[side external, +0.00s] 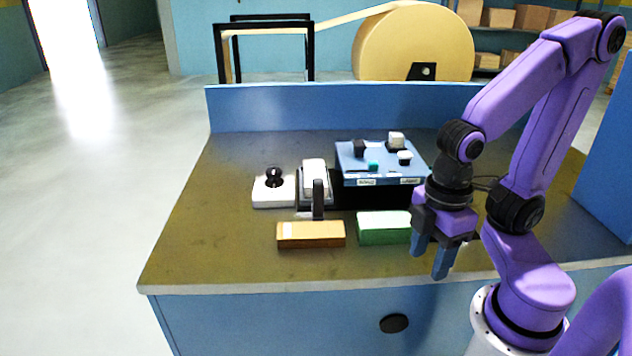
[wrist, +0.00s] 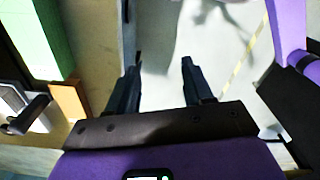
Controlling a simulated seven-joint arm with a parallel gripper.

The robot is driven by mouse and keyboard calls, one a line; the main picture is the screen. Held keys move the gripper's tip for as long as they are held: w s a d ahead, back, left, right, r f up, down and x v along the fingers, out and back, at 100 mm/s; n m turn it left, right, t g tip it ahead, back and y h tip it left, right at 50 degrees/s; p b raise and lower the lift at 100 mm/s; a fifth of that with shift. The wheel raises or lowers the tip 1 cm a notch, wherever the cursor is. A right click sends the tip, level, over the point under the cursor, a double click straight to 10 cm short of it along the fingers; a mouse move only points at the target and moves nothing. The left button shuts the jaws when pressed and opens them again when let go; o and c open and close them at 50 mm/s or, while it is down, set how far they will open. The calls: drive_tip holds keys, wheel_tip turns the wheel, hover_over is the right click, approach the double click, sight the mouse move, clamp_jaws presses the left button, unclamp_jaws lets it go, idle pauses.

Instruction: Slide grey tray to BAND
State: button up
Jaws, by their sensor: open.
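No piece is plainly marked as the grey tray. The likeliest is a pale grey-white piece (side external: 314,172) with a dark upright handle (side external: 318,198) at its front, left of the blue control box (side external: 375,160). In the wrist view a pale piece (wrist: 14,100) with a dark handle (wrist: 28,115) shows at the left edge. Labels on the box front are too small to read, so I cannot tell where BAND is. My gripper (side external: 430,262) is open and empty, near the table's front edge, right of the green block; its fingers also show in the wrist view (wrist: 158,78).
An orange block (side external: 310,235) and a green block (side external: 383,227) lie in front of the pale piece and the box. A white base with a black knob (side external: 273,190) stands at left. A kraft roll (side external: 415,45) is behind the table's blue back panel (side external: 290,108). The table's left front is clear.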

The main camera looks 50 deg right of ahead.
drive_tip(key=shift+o, duration=0.2)
wheel_tip(320, 180, up, 12)
drive_tip(key=m, duration=0.4)
hover_over(318, 191)
drive_tip(key=d, duration=0.1)
drive_tip(key=f, duration=1.1)
drive_tip(key=w+f, duration=0.1)
drive_tip(key=f, duration=0.4)
drive_tip(key=shift+f, duration=0.3)
drive_tip(key=shift+c, duration=0.3)
drive_tip(key=shift+s, duration=0.1)
clamp_jaws()
